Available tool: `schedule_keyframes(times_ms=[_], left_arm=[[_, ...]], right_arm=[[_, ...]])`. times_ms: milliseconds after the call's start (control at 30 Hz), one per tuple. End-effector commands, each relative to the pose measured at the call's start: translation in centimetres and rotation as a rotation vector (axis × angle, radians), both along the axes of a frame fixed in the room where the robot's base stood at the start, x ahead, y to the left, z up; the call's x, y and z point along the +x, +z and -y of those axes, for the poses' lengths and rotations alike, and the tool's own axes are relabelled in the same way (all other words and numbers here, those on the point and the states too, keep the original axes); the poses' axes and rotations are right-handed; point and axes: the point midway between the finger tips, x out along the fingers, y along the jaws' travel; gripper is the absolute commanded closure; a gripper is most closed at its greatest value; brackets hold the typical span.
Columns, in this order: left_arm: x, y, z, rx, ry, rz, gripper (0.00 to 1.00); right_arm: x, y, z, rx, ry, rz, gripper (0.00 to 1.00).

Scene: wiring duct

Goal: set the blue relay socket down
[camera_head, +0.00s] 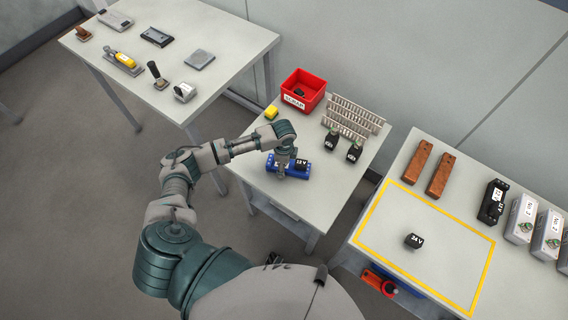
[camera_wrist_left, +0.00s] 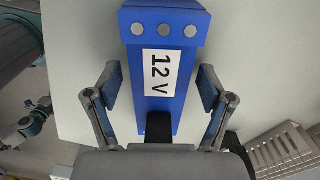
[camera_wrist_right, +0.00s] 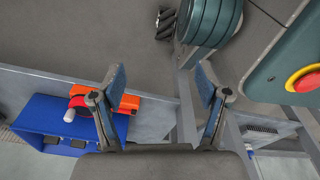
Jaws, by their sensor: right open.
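The blue relay socket (camera_head: 302,172) appears to rest on the middle table, with my left gripper (camera_head: 282,174) over it and partly hiding it. In the left wrist view the blue socket (camera_wrist_left: 163,100) shows a white "12 V" label and round grey spots at its far end. The fingers of my left gripper (camera_wrist_left: 160,88) stand on both sides of it, with narrow gaps visible. A black part shows at the socket's near end. My right gripper (camera_wrist_right: 165,82) is open and empty in the right wrist view, away from the socket.
A blue container (camera_wrist_right: 60,135) shows near my right gripper.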

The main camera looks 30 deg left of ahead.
Motion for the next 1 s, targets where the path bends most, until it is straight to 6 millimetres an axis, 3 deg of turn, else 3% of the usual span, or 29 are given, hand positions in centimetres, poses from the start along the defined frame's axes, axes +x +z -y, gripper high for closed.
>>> schedule_keyframes(times_ms=[333, 800, 1000], left_arm=[[0.0, 0.8, 0.0, 0.000, 0.000, 0.001, 0.18], [0.1, 10.4, -0.1, 0.000, 0.001, 0.003, 0.18], [0.0, 12.0, -0.1, 0.000, 0.000, 0.001, 0.18]], right_arm=[[-0.2, 0.1, -0.3, 0.004, -0.001, -0.001, 0.25], [-3.3, -1.2, 0.5, -0.001, 0.005, -0.013, 0.25], [-3.7, -1.4, 0.6, -0.002, 0.006, -0.014, 0.25]])
